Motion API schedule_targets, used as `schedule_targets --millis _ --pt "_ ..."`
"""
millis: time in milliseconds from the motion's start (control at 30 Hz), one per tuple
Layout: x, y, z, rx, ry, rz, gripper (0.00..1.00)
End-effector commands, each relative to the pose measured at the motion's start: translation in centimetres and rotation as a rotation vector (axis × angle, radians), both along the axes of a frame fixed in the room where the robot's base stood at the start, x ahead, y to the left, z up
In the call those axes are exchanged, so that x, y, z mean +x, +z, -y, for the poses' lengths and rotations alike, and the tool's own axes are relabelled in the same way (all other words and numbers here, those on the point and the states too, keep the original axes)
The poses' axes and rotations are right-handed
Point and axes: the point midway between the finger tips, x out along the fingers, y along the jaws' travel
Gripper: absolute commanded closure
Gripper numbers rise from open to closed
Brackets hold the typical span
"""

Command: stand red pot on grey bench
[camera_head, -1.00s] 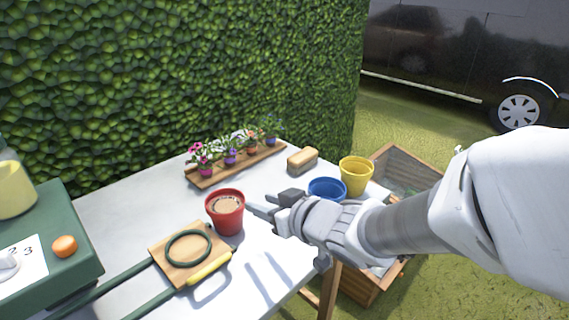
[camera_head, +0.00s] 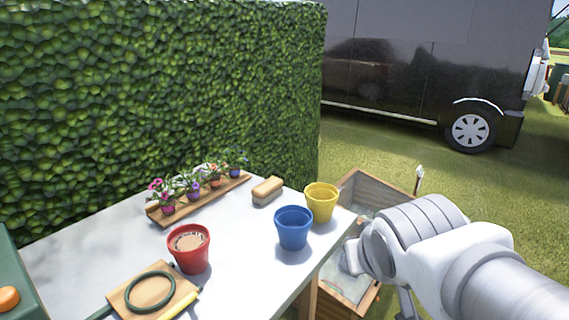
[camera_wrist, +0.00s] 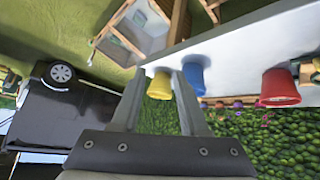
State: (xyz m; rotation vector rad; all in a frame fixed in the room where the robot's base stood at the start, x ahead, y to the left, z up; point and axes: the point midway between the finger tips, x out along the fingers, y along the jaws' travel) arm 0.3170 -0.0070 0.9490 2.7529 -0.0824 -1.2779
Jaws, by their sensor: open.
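The red pot (camera_head: 189,250) stands upright on the pale grey bench (camera_head: 236,262), with brown soil inside it. It also shows in the wrist view (camera_wrist: 280,88), which is upside down. My gripper (camera_wrist: 158,88) is open and empty, its two fingers spread apart in the wrist view. The yellow pot (camera_wrist: 159,86) appears between the fingers there, beyond them and not held. In the head view my arm is off the right edge of the bench, well away from the red pot, and my fingers are mostly hidden.
A blue pot (camera_head: 293,229) and the yellow pot (camera_head: 321,203) stand near the bench's right edge. A brush (camera_head: 267,191) and a flower tray (camera_head: 200,203) lie behind. A board with a green ring (camera_head: 150,292) lies in front. A wooden crate (camera_head: 366,184) stands beside the bench.

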Motion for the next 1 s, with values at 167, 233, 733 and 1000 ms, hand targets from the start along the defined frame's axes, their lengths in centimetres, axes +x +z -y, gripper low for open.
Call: schedule_targets --millis 167,233,733,1000 --pt "-5.0 -0.4 -0.1 0.08 -0.02 -0.144 0.56" --pt "-6.1 -0.5 -0.4 0.101 -0.014 -0.179 0.56" --pt "-7.1 -0.1 -0.7 0.12 -0.007 -0.21 0.56" --pt "-7.1 4.6 -0.7 0.119 -0.008 -0.21 0.56"
